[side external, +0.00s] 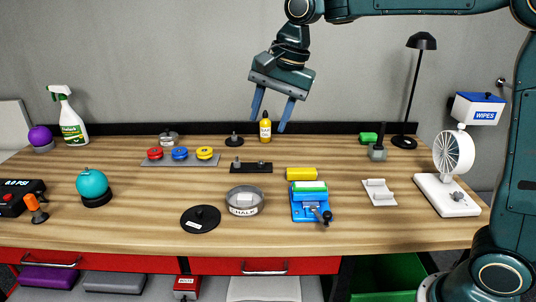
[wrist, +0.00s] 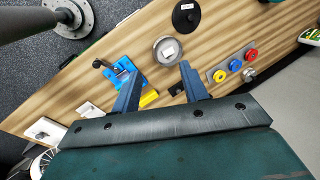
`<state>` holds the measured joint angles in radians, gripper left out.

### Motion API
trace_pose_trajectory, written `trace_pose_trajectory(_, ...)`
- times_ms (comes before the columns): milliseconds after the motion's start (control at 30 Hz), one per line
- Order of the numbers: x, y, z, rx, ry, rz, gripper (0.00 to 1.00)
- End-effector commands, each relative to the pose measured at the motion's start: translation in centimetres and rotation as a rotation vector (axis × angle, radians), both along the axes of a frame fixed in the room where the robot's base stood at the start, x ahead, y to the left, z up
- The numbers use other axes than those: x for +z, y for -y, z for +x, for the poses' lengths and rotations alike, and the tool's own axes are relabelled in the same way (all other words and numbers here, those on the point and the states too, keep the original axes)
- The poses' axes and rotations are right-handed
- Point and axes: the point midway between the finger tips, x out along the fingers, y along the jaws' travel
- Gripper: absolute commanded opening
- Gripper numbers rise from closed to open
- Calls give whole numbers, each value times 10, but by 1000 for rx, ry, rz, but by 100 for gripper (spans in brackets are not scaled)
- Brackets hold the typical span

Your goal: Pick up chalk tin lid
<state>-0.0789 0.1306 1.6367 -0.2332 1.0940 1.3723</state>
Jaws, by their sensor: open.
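The chalk tin lid (side external: 200,218) is a flat black disc with a small knob and a pale label. It lies on the bench near the front edge, left of the round metal chalk tin (side external: 244,204), apart from it. In the wrist view the lid (wrist: 186,16) is at the top, beyond the tin (wrist: 167,51). My gripper (side external: 267,124) hangs high above the back of the bench, tilted, with its two blue fingers apart and nothing between them. In the wrist view my gripper (wrist: 159,69) points toward the tin, well short of the lid.
A blue device with a lever (side external: 311,205) stands right of the tin, with a yellow block (side external: 301,174) behind it. Red, blue and yellow discs sit on a grey strip (side external: 180,161). A teal ball (side external: 92,184) stands left. A yellow bottle (side external: 265,127) stands at the back.

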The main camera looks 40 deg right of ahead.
Motion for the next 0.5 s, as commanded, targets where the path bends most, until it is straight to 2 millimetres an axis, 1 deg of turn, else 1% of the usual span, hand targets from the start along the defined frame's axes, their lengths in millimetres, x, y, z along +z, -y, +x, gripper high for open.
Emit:
trace_pose_trajectory(33, -6, -4, 13, -38, -19, 12, 44)
trace_pose_trajectory(200, -23, -16, 49, -187, -75, 55, 44)
trace_pose_trajectory(367, -44, -28, 81, -328, -129, 88, 44)
trace_pose_trajectory(500, -66, -38, 107, -453, -175, 110, 44)
